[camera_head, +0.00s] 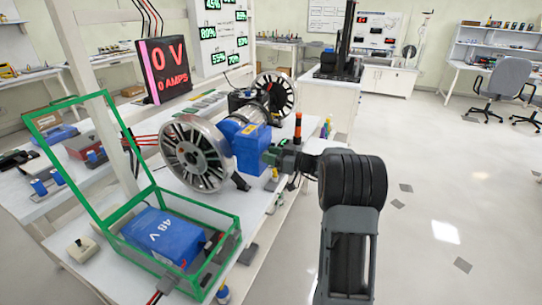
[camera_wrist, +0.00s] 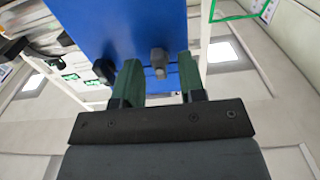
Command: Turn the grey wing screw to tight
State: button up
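The grey wing screw (camera_wrist: 158,63) shows in the wrist view on the face of a blue housing (camera_wrist: 125,25). In the head view this looks like the blue box (camera_head: 251,149) beside the large spoked wheel (camera_head: 196,153). My gripper (camera_wrist: 158,78) has two green fingers, set apart and open. The screw appears between the fingertips, with a gap on each side, and I see no contact. In the head view my gripper (camera_head: 272,155) is close against the right side of the blue box. The screw cannot be made out there.
A black knob (camera_wrist: 104,71) is left of the fingers in the wrist view. In the head view, a green frame box (camera_head: 225,232) holds a blue 48 V battery (camera_head: 165,235) at the front left. A red-lit display (camera_head: 165,68) reads 0 V and 0 AMPS. Floor is clear at right.

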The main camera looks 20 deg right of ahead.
grip_shut()
jog(key=shift+f+b, duration=0.1)
jog(key=shift+b, duration=0.25)
